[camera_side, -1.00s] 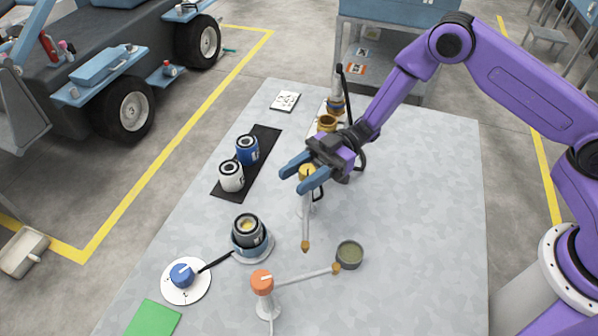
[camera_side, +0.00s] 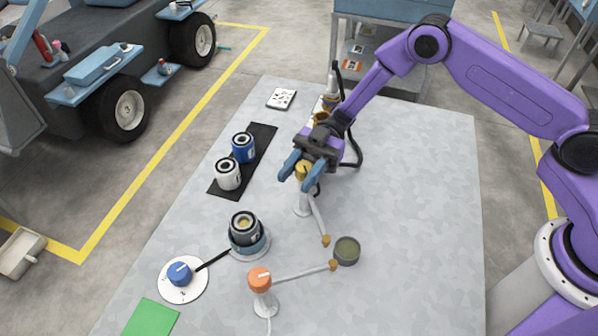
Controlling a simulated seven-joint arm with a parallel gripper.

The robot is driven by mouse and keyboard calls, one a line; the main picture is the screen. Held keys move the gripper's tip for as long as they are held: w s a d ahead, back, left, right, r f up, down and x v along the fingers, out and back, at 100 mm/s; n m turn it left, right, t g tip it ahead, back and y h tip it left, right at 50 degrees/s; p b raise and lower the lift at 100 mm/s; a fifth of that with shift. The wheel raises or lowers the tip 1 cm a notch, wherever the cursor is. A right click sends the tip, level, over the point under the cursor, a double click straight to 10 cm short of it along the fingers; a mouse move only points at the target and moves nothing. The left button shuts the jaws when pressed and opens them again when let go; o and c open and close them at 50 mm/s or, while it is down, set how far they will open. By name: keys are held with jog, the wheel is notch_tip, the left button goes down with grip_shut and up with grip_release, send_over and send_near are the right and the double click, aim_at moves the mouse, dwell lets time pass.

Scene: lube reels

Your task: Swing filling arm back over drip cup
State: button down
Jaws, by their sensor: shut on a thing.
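My gripper (camera_side: 297,171) is shut on the yellow knob (camera_side: 305,174) on top of a white post (camera_side: 302,207). A grey swing arm reaches from this post towards the viewer, ending in a brown tip (camera_side: 325,241). The drip cup (camera_side: 347,251), dark with greenish contents, stands just right of this tip; the tip looks short of its rim. An orange-topped post (camera_side: 260,280) in front carries a second arm, whose brown tip (camera_side: 333,265) is at the cup's lower left edge. The fingers partly hide the yellow knob.
A blue dial on a white disc (camera_side: 180,276) and a green pad (camera_side: 148,318) lie front left. Blue and white cans (camera_side: 228,174) stand on a black mat. The table's right side is clear.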

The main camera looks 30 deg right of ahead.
jog(key=c, duration=0.7)
grip_release()
jog(key=s+d+r, duration=0.9)
jog(key=s+r, duration=0.1)
jog(key=r, duration=0.3)
jog(key=shift+s, duration=0.4)
